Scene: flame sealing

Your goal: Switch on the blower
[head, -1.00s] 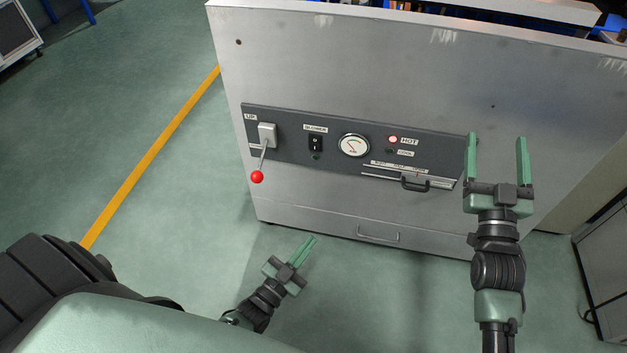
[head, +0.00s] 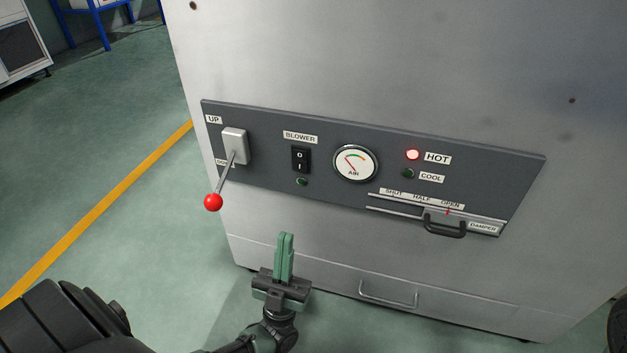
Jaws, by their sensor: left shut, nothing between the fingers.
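The blower switch (head: 300,160) is a black rocker marked O above I, under the BLOWER label on the dark control panel (head: 270,190). A small dark green lamp (head: 301,182) sits below it and looks unlit. My left gripper (head: 286,235) is shut and empty, its green fingers pointing up. In the picture it shows below the switch and the panel, apart from the switch. My right gripper is out of view.
A lever with a red ball (head: 213,202) sticks out left of the switch. An air gauge (head: 355,163), a lit red HOT lamp (head: 413,155), a dark COOL lamp (head: 408,173) and a damper handle (head: 445,228) lie to its right. A drawer handle (head: 388,296) is lower down.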

